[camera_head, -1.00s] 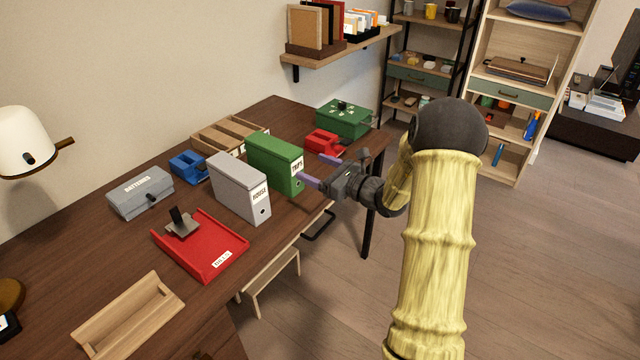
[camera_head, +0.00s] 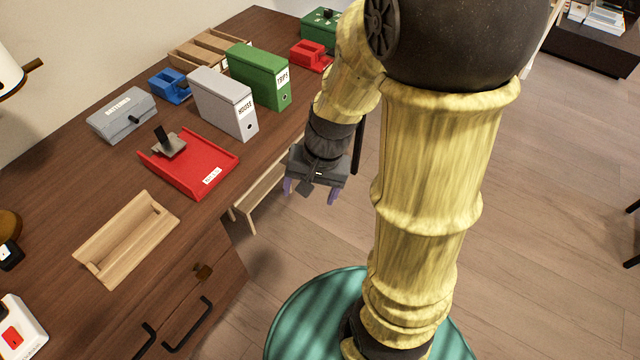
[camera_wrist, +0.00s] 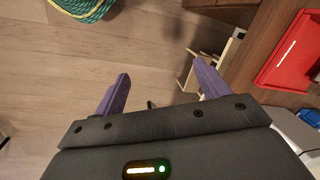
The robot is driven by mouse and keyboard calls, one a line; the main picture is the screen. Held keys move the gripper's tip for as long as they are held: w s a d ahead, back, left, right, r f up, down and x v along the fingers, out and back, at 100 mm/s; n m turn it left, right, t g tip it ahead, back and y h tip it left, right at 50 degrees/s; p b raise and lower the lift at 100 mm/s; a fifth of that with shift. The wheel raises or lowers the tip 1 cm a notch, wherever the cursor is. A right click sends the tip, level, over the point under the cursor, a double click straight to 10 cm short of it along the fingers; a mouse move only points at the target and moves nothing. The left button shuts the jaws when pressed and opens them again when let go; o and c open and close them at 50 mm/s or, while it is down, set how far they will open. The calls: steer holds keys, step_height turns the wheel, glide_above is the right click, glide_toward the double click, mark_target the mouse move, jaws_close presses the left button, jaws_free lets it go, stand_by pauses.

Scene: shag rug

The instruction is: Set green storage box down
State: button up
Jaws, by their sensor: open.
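A green box file labelled TRIPS (camera_head: 261,77) stands upright on the dark wooden desk (camera_head: 75,205), beside a grey box file labelled HOUSE (camera_head: 222,103). I cannot tell which one is the green storage box. My gripper (camera_head: 311,191) is open and empty, off the desk's right edge and apart from both. Its purple fingers (camera_wrist: 160,70) are spread over floor in the wrist view, with nothing between them.
The floor to the right is largely clear.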

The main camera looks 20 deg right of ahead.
steer(key=n, duration=0.1)
steer(key=d+r+n+t+h, duration=0.1)
steer(key=n, duration=0.1)
steer(key=s+n+h, duration=0.1)
steer(key=n, duration=0.1)
steer(key=shift+d+r+t, duration=0.35)
steer(key=shift+t, duration=0.05)
